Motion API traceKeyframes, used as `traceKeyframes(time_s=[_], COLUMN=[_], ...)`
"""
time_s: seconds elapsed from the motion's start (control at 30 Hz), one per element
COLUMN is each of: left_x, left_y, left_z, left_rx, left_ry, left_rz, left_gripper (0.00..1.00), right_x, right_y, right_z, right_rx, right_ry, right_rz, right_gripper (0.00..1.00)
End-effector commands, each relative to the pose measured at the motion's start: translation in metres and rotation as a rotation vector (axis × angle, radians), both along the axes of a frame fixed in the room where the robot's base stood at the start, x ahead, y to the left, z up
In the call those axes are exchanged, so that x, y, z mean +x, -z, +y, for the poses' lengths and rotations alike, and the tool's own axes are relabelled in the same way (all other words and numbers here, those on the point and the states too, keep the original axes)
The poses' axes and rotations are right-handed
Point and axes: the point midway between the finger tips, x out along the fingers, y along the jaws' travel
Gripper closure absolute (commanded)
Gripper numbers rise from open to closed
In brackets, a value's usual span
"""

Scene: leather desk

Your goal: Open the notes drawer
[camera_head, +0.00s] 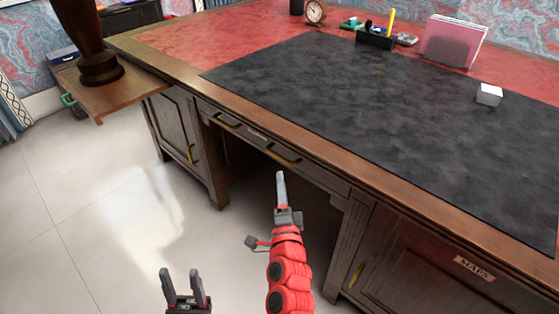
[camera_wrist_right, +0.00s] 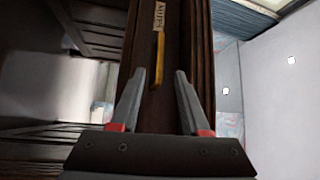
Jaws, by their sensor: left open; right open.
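The notes drawer (camera_head: 262,144) is a shallow dark wood front under the desk's near edge. It looks shut, flush with the desk frame. It has two brass handles, a left one (camera_head: 226,123) and a right one (camera_head: 282,157), with a small label between them. In the right wrist view a label (camera_wrist_right: 159,22) and one brass handle (camera_wrist_right: 157,62) show on the drawer front. My right gripper (camera_head: 281,174) is open and empty, just short of the right handle; the handle lies between its fingers (camera_wrist_right: 160,76) in the wrist view. My left gripper (camera_head: 181,272) is open and empty, low over the floor.
A cupboard door labelled MAPS (camera_head: 474,268) is at right and another cupboard (camera_head: 177,130) at left, with an open knee space between. A side shelf (camera_head: 122,94) carries a dark turned base (camera_head: 101,70). A white cube (camera_head: 489,95) and stationery sit on the desktop.

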Motion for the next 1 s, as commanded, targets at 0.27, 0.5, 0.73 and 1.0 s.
traceKeyframes(time_s=[0.27,0.5,0.73,1.0], left_x=[0.0,0.0,0.0,0.0], left_y=[0.016,0.02,0.02,0.02], left_z=[0.0,0.0,0.0,0.0], left_rx=[0.0,0.0,0.0,0.0], left_ry=[0.0,0.0,0.0,0.0], left_rz=[0.0,0.0,0.0,0.0], left_gripper=[0.5,0.5,0.5,0.5], right_x=[0.064,0.091,0.096,0.095], right_y=[-0.008,-0.012,-0.014,-0.013], right_z=[0.0,0.0,0.0,0.0], right_rx=[-0.001,-0.003,-0.003,-0.003], right_ry=[0.002,0.001,0.002,0.001], right_rz=[-0.002,-0.001,-0.001,-0.001], right_gripper=[0.54,0.54,0.54,0.79])
